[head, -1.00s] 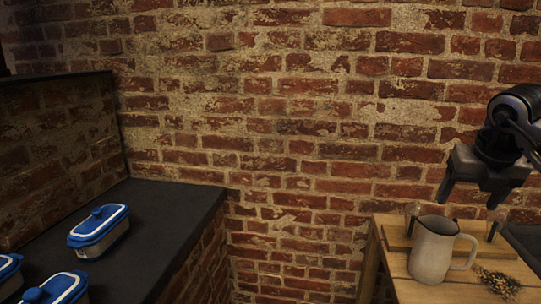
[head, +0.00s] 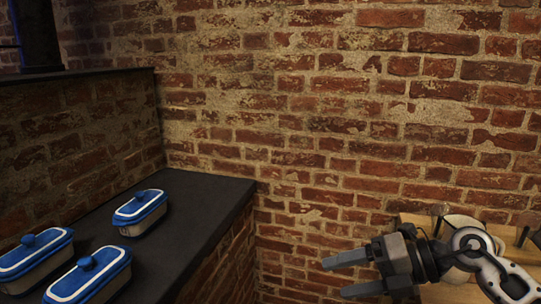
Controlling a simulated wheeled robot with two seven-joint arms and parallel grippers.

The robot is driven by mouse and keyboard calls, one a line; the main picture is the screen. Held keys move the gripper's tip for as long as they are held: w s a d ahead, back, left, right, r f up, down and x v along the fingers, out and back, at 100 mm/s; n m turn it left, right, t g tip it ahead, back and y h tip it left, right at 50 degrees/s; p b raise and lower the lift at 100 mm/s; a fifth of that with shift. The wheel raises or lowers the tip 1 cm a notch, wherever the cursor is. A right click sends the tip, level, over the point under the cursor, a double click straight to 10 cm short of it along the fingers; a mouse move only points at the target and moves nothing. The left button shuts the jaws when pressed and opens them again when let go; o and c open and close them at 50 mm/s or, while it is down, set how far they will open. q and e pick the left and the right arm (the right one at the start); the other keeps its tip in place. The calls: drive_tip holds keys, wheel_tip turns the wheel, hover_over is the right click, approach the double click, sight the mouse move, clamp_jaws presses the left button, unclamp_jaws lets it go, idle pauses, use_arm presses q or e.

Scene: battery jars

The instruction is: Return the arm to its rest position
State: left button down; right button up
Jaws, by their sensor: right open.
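My right arm comes in from the lower right. Its gripper (head: 335,277) points left, with its two fingers apart and nothing between them. It is in front of the brick wall, between the dark counter and the wooden table, and touches nothing that I can see. My left gripper is out of view.
Several blue-lidded containers (head: 140,210) stand on the dark counter (head: 203,192) at the left. The wooden table (head: 412,219) at the right is partly hidden by my arm. The brick wall (head: 300,110) closes off the back.

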drive_tip(key=s+a+m+t+y, duration=0.3)
drive_tip(key=a+m+t+y, duration=0.2)
drive_tip(key=m+y, duration=0.15)
drive_tip(key=s+d+f+m+t+h, duration=0.1)
drive_tip(key=d+f+m+t+h, duration=0.2)
drive_tip(key=f+m+t+h, duration=0.5)
drive_tip(key=s+d+f+m+t+h, duration=0.15)
drive_tip(key=m+h, duration=0.25)
drive_tip(key=m, duration=0.8)
drive_tip(key=s+f+m+g+h, duration=0.3)
drive_tip(key=s+f+m+g, duration=0.4)
drive_tip(key=s+f, duration=0.4)
wheel_tip(320, 180, down, 3)
drive_tip(key=shift+d+h, duration=0.35)
drive_tip(key=shift+d, duration=0.1)
